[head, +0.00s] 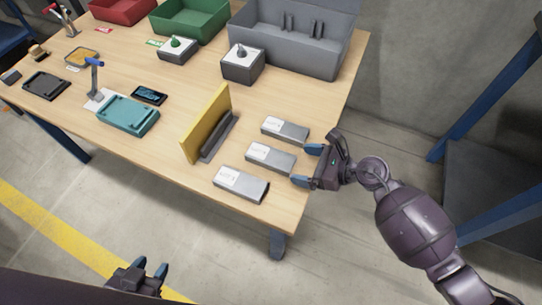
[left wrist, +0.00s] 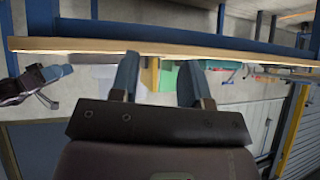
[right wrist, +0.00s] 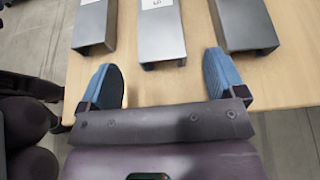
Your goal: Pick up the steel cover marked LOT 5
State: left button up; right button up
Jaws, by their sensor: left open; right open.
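Three grey steel covers with white labels lie in a row at the table's right end: a far one (head: 296,131), a middle one (head: 284,163) and a near one (head: 254,189). In the right wrist view the middle cover (right wrist: 162,38) shows part of a label with what looks like a 5. The left cover (right wrist: 92,28) and right cover (right wrist: 245,24) show no readable mark there. My right gripper (head: 307,166) is open and empty at the middle cover's right end, its fingers (right wrist: 163,80) spread either side of that cover's line. My left gripper (head: 150,268) is open and empty, off the table's front.
A yellow upright plate (head: 206,122) on a dark base stands left of the covers. A teal tray (head: 128,115), a phone-like device (head: 149,95), a grey block with a knob (head: 243,66) and a large grey bin (head: 300,50) are further off. Bare wood (head: 290,100) lies behind the covers.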

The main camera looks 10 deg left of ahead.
aim_at(285, 161)
jog(key=shift+b+x, duration=0.6)
jog(key=shift+x, duration=2.1)
jog(key=shift+r, duration=0.1)
jog(key=c, duration=1.2)
